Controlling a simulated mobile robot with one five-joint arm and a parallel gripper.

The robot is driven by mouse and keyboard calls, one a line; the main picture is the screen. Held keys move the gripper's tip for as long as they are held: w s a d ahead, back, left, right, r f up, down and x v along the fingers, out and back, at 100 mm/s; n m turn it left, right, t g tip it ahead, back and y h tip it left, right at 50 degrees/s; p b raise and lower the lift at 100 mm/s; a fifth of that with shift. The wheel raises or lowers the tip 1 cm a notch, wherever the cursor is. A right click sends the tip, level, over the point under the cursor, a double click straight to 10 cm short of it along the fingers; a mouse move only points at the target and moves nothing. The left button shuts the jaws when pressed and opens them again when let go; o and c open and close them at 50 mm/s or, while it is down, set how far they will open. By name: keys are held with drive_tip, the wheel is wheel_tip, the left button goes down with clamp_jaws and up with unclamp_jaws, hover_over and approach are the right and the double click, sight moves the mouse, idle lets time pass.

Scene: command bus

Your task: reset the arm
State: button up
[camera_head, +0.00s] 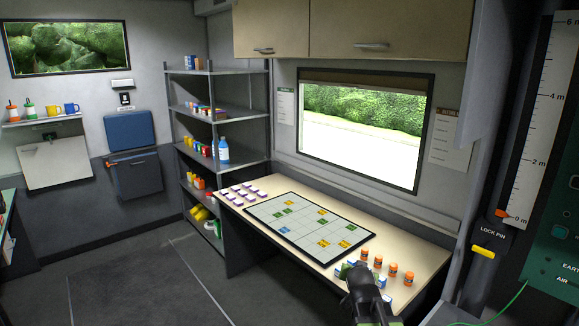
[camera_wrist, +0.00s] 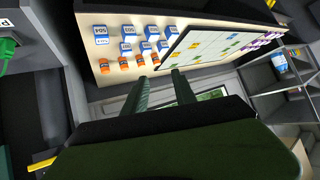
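My arm with its gripper (camera_head: 352,272) reaches over the near right part of the desk (camera_head: 425,256) in the head view. In the wrist view my gripper (camera_wrist: 160,74) shows two dark green fingers held apart, with nothing held between them. The wrist picture is turned, with the desk in its upper part. Blue and white labelled boxes (camera_wrist: 101,32) and small orange items (camera_wrist: 122,63) stand beyond the fingertips. Contact with them cannot be told. In the head view the gripper hides some of the boxes.
Orange bottles (camera_head: 393,270) stand right of my gripper. A grid board (camera_head: 290,250) with coloured tiles lies mid-desk, with purple pieces (camera_head: 240,191) beyond it. A shelf rack (camera_head: 215,110) stands at the back. A green panel (camera_head: 553,240) is at far right. The floor at left is clear.

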drive_tip(key=s+a+f+n+g+y, duration=0.1)
drive_tip(key=s+a+f+g, duration=0.1)
drive_tip(key=s, duration=0.5)
drive_tip(key=s+a+f+n+g, duration=0.2)
drive_tip(key=s+f+g, duration=0.2)
drive_tip(key=s, duration=0.3)
drive_tip(key=s+a+f+n+g+y, duration=0.1)
drive_tip(key=s+a+f+g, duration=0.2)
drive_tip(key=s, duration=0.4)
drive_tip(key=shift+f+n+g+y, duration=0.3)
drive_tip(key=shift+f+n+g, duration=0.15)
drive_tip(key=shift+g, duration=0.25)
